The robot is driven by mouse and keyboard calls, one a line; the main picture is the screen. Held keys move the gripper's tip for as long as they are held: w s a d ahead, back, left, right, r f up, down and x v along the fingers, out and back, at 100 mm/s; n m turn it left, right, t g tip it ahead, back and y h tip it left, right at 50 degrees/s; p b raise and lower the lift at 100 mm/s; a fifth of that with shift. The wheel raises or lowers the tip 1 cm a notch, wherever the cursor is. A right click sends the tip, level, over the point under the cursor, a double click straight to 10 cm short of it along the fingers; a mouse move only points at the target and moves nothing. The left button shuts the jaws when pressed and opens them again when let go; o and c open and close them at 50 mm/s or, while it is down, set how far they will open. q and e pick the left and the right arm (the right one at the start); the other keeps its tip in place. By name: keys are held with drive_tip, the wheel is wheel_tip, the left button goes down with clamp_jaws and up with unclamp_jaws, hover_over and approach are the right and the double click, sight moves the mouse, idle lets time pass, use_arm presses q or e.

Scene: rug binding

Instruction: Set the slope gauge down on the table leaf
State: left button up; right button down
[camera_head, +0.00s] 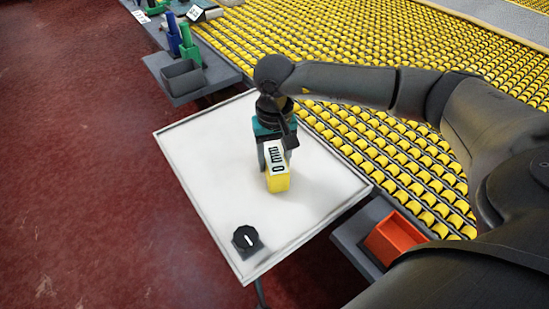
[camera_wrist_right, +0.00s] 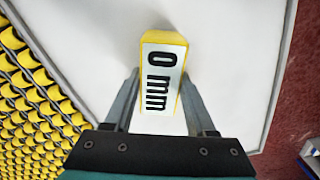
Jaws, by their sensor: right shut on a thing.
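The slope gauge (camera_head: 278,182) is a yellow block with a white face marked "0 mm". My right gripper (camera_head: 275,158) is shut on it from above, over the middle of the white table leaf (camera_head: 205,155). In the right wrist view the gauge (camera_wrist_right: 162,80) stands between the two fingers of the right gripper (camera_wrist_right: 160,105), with the leaf (camera_wrist_right: 230,60) behind it. I cannot tell whether its underside touches the leaf. My left gripper is not in view.
Yellow rollers (camera_head: 390,150) lie right of the leaf. An orange bin (camera_head: 393,238) sits at the lower right. A grey bin (camera_head: 183,80) is at the upper left. The leaf's left side is clear.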

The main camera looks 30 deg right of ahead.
sight(274, 157)
drive_tip(key=shift+c, duration=1.1)
unclamp_jaws()
drive_tip(key=shift+f, duration=0.1)
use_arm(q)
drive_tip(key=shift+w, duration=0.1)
use_arm(e)
wheel_tip(274, 157, up, 7)
drive_tip(key=shift+w+f+p, duration=0.1)
drive_tip(key=shift+f+p, duration=0.05)
drive_tip(key=shift+p, duration=0.55)
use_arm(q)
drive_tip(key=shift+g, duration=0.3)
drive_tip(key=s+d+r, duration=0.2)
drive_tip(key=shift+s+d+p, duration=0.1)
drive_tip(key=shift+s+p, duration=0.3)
use_arm(e)
wheel_tip(274, 157, up, 6)
drive_tip(key=shift+f, duration=0.2)
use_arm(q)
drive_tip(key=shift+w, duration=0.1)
